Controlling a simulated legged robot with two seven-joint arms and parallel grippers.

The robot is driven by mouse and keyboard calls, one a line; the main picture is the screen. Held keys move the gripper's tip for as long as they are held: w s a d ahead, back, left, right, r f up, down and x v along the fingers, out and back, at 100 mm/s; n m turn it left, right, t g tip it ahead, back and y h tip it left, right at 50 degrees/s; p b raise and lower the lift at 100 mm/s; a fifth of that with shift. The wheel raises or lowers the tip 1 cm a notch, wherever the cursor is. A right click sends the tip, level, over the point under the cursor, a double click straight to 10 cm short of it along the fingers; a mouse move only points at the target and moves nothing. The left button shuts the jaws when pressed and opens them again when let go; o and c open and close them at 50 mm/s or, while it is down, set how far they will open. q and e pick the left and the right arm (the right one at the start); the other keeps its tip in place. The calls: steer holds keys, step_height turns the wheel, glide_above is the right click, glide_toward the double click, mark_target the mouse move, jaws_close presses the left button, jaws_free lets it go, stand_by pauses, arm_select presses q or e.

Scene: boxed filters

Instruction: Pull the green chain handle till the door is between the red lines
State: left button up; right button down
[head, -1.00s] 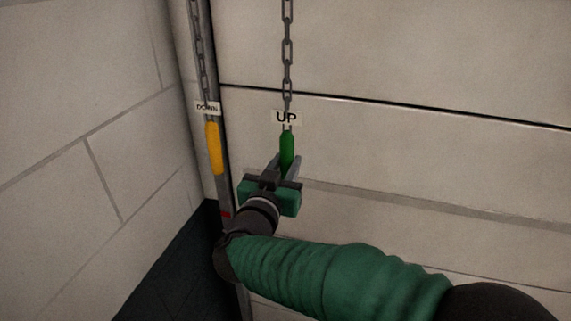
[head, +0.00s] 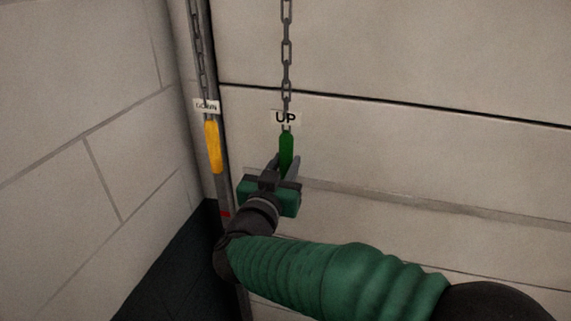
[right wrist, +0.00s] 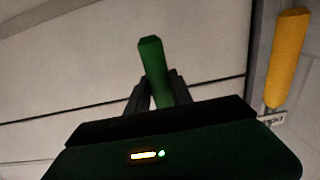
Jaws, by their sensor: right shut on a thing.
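The green chain handle (head: 286,151) hangs from a grey chain with a white "UP" label (head: 286,118) just above it. My right gripper (head: 284,168) is shut on the handle's lower part. The right wrist view shows the green handle (right wrist: 155,68) between the two dark fingers (right wrist: 157,92). The door (head: 400,160) is the pale panelled surface behind the handle, with dark horizontal seams. One red line (head: 226,214) shows on the grey rail at the door's left edge; no second one can be made out. My left gripper is not in view.
A yellow handle (head: 213,147) with a "DOWN" label (head: 207,106) hangs on its own chain left of the green one, near the rail (head: 205,60). It also shows in the right wrist view (right wrist: 287,58). A pale block wall (head: 90,130) stands close on the left.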

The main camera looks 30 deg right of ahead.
step_height(320, 180, down, 24)
steer(key=b, duration=1.6)
steer(key=shift+r, duration=0.15)
stand_by(0.6)
step_height(320, 180, up, 24)
steer(key=p, duration=2.3)
steer(key=shift+r, duration=0.25)
steer(key=shift+f+b, duration=0.4)
steer(key=shift+f, duration=0.05)
step_height(320, 180, down, 24)
steer(key=b, duration=1.8)
steer(key=shift+r, duration=0.15)
steer(key=shift+a, duration=0.1)
